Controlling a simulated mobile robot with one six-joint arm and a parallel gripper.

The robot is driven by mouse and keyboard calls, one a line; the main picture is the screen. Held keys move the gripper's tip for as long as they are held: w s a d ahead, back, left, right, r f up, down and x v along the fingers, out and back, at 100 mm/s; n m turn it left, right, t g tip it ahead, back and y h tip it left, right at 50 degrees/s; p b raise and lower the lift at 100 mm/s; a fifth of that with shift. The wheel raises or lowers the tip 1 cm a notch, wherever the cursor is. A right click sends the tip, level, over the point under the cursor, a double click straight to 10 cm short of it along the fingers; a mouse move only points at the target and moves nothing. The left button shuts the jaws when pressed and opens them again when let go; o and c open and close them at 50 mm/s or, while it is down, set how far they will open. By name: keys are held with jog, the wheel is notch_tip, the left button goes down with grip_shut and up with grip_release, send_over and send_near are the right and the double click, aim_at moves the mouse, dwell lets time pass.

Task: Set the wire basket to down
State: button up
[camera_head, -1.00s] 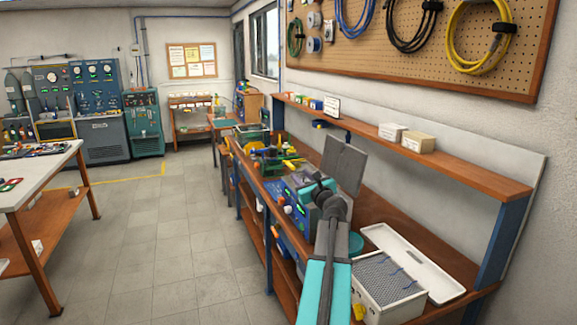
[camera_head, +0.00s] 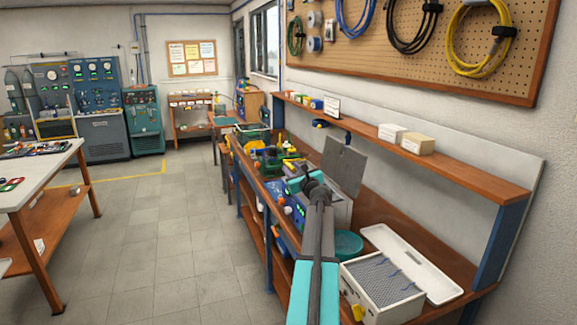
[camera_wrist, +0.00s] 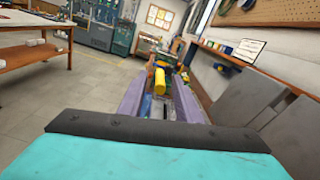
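A blue bench machine (camera_head: 292,212) with green displays and a raised grey lid (camera_head: 343,166) stands on the bench; my arm covers much of it. I cannot make out a wire basket in its opening. A pale box (camera_head: 372,303) at the bench's near end holds a grey mesh-like surface (camera_head: 383,279) with blue strips; I cannot tell whether this is the wire basket. My gripper (camera_wrist: 160,92) shows two purple fingers standing apart in the wrist view. A yellow piece (camera_wrist: 160,80) shows between them, and I cannot tell its distance. In the head view my arm hides the fingers.
A white tray or lid (camera_head: 412,262) lies beside the pale box. A teal round item (camera_head: 347,245) sits near my arm. Green and yellow equipment (camera_head: 268,158) stands farther along the bench. A shelf (camera_head: 450,170) runs along the wall. The floor (camera_head: 150,250) at left is clear.

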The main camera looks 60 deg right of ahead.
aim_at(289, 164)
jog(key=shift+p+x, duration=0.45)
jog(key=shift+x, duration=1.5)
grip_shut()
